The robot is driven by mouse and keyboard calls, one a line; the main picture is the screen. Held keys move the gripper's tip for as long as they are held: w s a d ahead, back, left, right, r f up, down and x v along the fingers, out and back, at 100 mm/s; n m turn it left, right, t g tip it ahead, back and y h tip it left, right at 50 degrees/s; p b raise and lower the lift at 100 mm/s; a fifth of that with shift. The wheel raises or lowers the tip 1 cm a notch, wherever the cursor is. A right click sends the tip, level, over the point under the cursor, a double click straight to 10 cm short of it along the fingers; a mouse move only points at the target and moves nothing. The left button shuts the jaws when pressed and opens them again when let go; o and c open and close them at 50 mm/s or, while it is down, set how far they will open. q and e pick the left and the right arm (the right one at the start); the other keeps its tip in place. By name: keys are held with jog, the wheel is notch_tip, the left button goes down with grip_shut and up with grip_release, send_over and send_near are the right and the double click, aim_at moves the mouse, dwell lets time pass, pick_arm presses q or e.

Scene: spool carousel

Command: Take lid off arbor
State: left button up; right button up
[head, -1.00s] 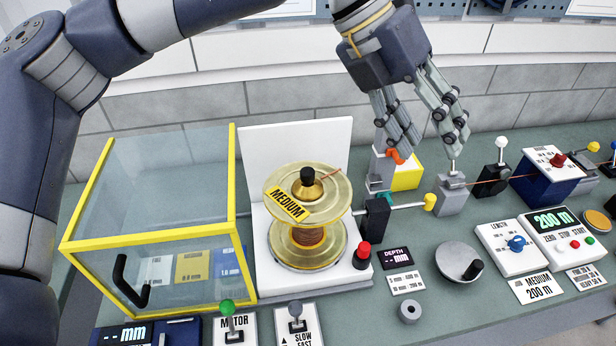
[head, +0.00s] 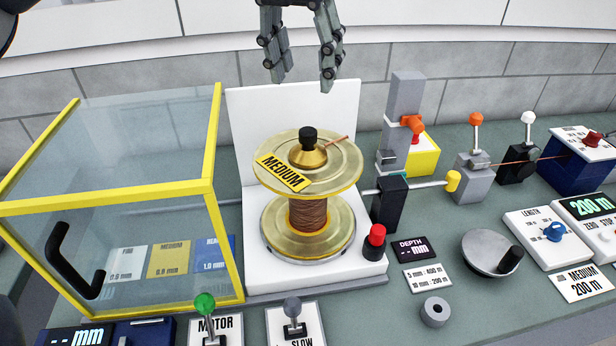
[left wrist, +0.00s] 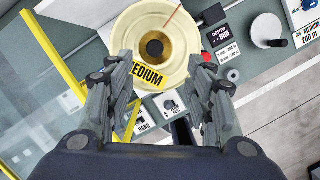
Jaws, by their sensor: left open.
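A brass cone-shaped lid with a black knob (head: 308,138) sits on top of the spool (head: 322,216) on its upright arbor. The spool has gold flanges, copper wire and a yellow MEDIUM label (head: 283,174). The arbor shaft itself is hidden. My left gripper (head: 302,76) is open and empty, above and behind the spool, apart from the knob. In the left wrist view its fingers (left wrist: 160,95) are spread, with the black knob (left wrist: 155,47) beyond their tips. My right gripper is not seen.
A glass box with a yellow frame (head: 210,130) stands left of the spool. A white back panel (head: 372,100) rises behind it. A grey post with an orange knob (head: 404,100) and a black block with a yellow-tipped rod (head: 388,205) stand to the right. Levers (head: 205,305) line the front.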

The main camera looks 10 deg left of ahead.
aim_at(308, 131)
pick_arm(q)
jog(key=x, duration=0.8)
jog(key=shift+s+a+f+b, duration=0.15)
jog(key=shift+f+b, duration=0.1)
jog(key=shift+b, duration=0.05)
jog(key=x, duration=0.1)
jog(key=p+x, duration=0.1)
jog(key=x, duration=0.2)
jog(key=shift+a+p, duration=0.35)
jog(key=shift+p, duration=0.05)
jog(key=shift+w+f, duration=0.3)
jog(key=shift+f, duration=0.25)
grip_shut()
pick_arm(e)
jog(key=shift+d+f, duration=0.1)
